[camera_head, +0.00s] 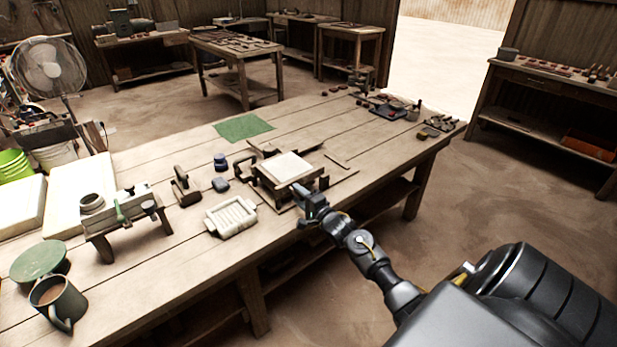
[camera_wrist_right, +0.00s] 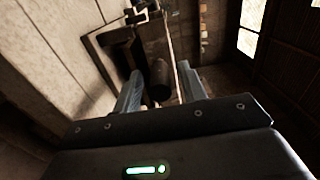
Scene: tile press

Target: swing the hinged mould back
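The hinged mould (camera_head: 270,184) is a small dark wooden frame on the workbench, with a pale square slab (camera_head: 287,166) on top. My right gripper (camera_head: 300,190) is at the mould's front right edge in the head view. In the right wrist view its two fingers (camera_wrist_right: 159,92) stand apart, with a dark round handle (camera_wrist_right: 160,78) between them. Gaps show on both sides of the handle, so the gripper looks open around it, not closed on it. The hinge is not clear to see. My left gripper is not in view.
On the workbench (camera_head: 180,262) stand a pale ribbed tray (camera_head: 232,217), a small wooden stand (camera_head: 120,212), a mug (camera_head: 58,302) and a dark blue jar (camera_head: 220,161). A green mat (camera_head: 243,128) lies behind the mould. The bench's front edge is close to my right arm.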

